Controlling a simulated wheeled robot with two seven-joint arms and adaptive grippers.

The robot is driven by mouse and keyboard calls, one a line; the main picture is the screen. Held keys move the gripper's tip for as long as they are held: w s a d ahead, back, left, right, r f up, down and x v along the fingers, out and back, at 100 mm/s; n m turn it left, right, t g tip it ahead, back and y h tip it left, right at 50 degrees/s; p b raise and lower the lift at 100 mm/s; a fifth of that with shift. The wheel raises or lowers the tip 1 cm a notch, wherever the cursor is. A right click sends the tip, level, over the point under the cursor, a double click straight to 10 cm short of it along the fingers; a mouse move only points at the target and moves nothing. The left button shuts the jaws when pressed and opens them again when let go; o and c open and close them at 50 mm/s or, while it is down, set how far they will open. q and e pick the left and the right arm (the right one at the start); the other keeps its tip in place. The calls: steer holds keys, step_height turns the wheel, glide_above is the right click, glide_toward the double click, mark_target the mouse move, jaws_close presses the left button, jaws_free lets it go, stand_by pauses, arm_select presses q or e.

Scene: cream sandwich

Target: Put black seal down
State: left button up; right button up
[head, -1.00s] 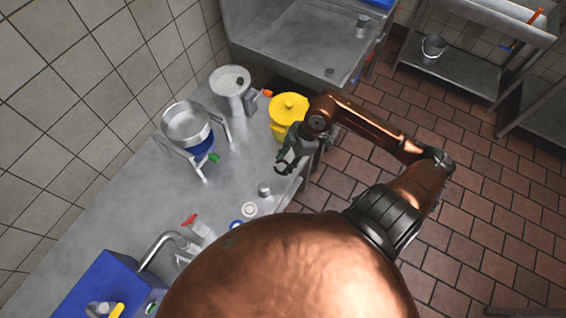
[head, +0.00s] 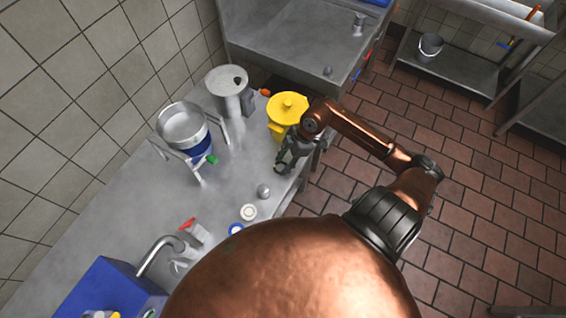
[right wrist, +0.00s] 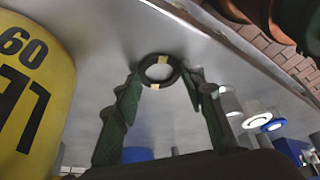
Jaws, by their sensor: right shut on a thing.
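The black seal (right wrist: 143,69) is a dark ring with pale marks, seen between the fingertips of my right gripper in the right wrist view. My right gripper (head: 281,168) is shut on it, at the right edge of the steel table (head: 112,222), just in front of the yellow container (head: 288,108). In the right wrist view the bare tabletop shows through and around the ring; whether the ring touches it I cannot tell. In the head view the seal is too small to make out. My left gripper is not in view.
A small metal piece (head: 263,191), a white ring (head: 248,212) and a blue ring (head: 236,229) lie near the table's front edge. A steel pot on a stand (head: 183,126) and a grey canister (head: 230,88) stand behind. The middle of the tabletop is clear.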

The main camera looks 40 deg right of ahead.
steer(key=o, duration=0.8)
steer(key=p+v, duration=0.2)
steer(key=v, duration=1)
